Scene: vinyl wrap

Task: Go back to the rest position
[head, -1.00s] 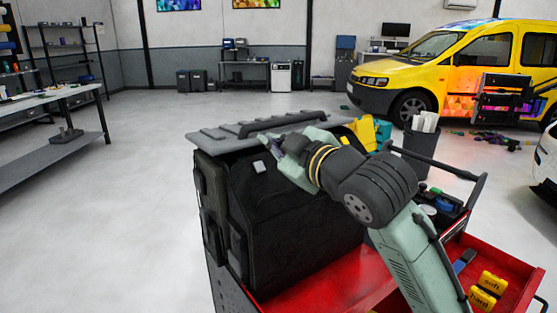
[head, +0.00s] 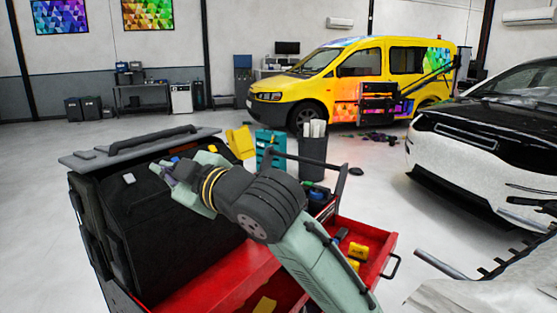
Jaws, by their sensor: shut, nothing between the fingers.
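My arm reaches up from the lower right in the head view, with its wrist bent to the left. My gripper (head: 174,171) is at its end, shut and empty. It is in front of the right part of a black case (head: 150,220); I cannot tell whether it touches the case. The case has a grey lid (head: 100,155) with a dark handle on top. Small yellow and blue items show near the lid's right end.
The case stands on a red tool cart (head: 225,270) with an open drawer (head: 375,243) at right. A grey bin with white rolls (head: 313,155) stands behind it. A yellow van (head: 350,80) and a white-and-black car (head: 490,145) are beyond. The floor at left is clear.

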